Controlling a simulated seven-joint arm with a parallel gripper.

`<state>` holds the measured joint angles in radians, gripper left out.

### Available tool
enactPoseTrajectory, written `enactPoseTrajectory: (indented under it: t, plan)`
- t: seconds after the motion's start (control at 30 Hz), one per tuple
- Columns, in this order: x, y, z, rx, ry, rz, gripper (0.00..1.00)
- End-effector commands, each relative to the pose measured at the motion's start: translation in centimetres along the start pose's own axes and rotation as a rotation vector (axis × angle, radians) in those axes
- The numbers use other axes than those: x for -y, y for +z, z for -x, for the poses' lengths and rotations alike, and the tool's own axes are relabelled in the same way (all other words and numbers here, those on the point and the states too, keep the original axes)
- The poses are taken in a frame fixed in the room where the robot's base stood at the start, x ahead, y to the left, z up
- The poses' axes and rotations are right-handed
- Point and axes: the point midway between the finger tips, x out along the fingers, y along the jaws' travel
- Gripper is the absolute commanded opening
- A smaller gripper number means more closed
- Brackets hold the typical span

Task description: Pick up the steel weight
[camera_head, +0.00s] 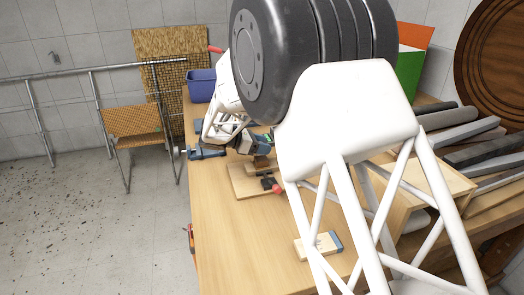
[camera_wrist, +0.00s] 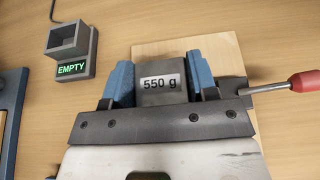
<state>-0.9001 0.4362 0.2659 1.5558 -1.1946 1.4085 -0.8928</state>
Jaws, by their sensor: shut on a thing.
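The steel weight (camera_wrist: 150,97) is a dark grey block with a "550 g" label on its face, in the middle of the wrist view. My gripper (camera_wrist: 160,68) is shut on it, with one blue finger pad against each side. A pale wooden board (camera_wrist: 225,50) lies behind and below the weight. I cannot tell whether the weight touches the board. In the head view my white arm reaches over the bench to the same board (camera_head: 240,186), and the weight is hard to make out there.
A red-handled tool (camera_wrist: 304,82) lies close on the right. A grey box (camera_wrist: 72,42) with a green "EMPTY" display stands at left. In the head view, a wooden block with a blue end (camera_head: 318,246) lies nearer on the bench (camera_head: 235,240); a blue bin (camera_head: 201,86) stands farther back.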

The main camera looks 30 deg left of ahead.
Motion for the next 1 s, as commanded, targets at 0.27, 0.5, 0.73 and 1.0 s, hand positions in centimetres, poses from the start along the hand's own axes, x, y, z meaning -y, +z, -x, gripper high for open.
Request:
enactPoseTrajectory:
  t: [0.27,0.5,0.73,1.0]
  plan:
    - [2.8,0.9,0.6,0.0,0.001,-0.002,0.1]
    - [6.4,1.1,1.0,0.0,0.001,-0.001,0.1]
    - [9.9,1.3,1.4,0.0,0.001,-0.002,0.1]
    - [13.4,1.4,1.8,0.0,0.0,-0.003,0.1]
